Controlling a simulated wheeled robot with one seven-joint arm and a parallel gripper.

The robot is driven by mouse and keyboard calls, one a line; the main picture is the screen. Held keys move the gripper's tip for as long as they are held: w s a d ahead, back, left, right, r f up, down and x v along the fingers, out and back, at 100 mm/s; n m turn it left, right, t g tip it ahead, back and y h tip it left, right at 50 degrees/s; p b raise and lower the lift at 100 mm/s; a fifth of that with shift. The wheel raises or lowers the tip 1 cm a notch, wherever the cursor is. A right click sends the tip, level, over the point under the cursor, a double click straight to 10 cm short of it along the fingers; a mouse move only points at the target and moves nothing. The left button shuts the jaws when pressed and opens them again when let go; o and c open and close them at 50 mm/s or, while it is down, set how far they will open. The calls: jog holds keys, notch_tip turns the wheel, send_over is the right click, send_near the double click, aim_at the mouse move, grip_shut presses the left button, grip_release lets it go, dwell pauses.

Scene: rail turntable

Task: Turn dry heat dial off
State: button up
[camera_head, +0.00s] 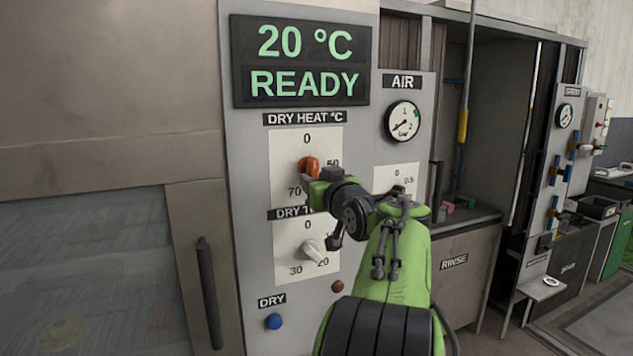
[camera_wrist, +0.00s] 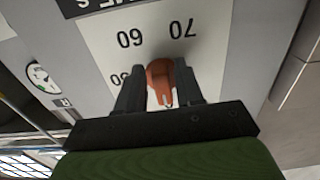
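The dry heat dial is an orange-red knob (camera_head: 308,166) on a white plate under the "DRY HEAT °C" label, with 0 at the top. My gripper (camera_head: 312,177) is at this knob and hides its lower part and some numbers. In the wrist view the knob (camera_wrist: 160,82) sits between the two dark fingers (camera_wrist: 161,80), which close in on both its sides. A pale mark on the knob lies towards the bottom of that view, on the side away from the upside-down 60 and 70. The display (camera_head: 302,62) reads 20 °C READY.
Below is a second dial with a pale knob (camera_head: 313,250). A blue button (camera_head: 274,321) and a dark red button (camera_head: 338,286) are lower down. An air gauge (camera_head: 403,121) is to the right. A door handle (camera_head: 208,292) stands out at the left.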

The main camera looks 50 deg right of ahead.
jog(key=shift+o, duration=0.6)
jog(key=v, duration=1.5)
jog(key=shift+s+a, duration=0.2)
jog(key=shift+s, duration=0.15)
